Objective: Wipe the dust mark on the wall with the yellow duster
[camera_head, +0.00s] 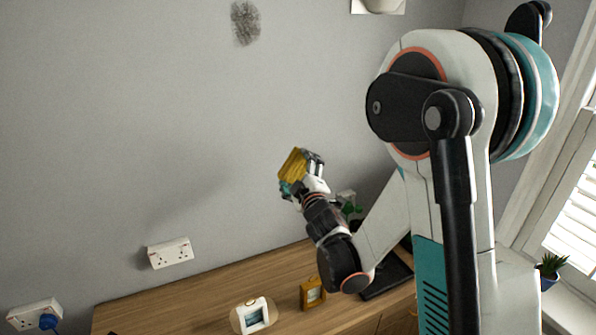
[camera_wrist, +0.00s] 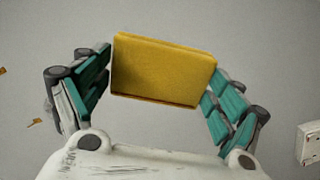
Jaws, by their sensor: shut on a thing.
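The dust mark (camera_head: 245,22) is a dark grey smudge high on the grey wall, at the top left of the head view. My gripper (camera_head: 299,172) is shut on the yellow duster (camera_head: 293,164) and holds it up above the wooden cabinet, below and to the right of the mark. In the wrist view the yellow duster (camera_wrist: 162,70) sits between the two teal-padded fingers of my gripper (camera_wrist: 160,78), with plain wall behind it. The dust mark does not show in the wrist view.
A wooden cabinet (camera_head: 200,298) stands along the wall, with a white framed picture (camera_head: 253,314) and a yellow frame (camera_head: 313,293) on it. A double socket (camera_head: 170,253) is on the wall. A potted plant (camera_head: 549,270) stands by the window. The wall between duster and mark looks clear.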

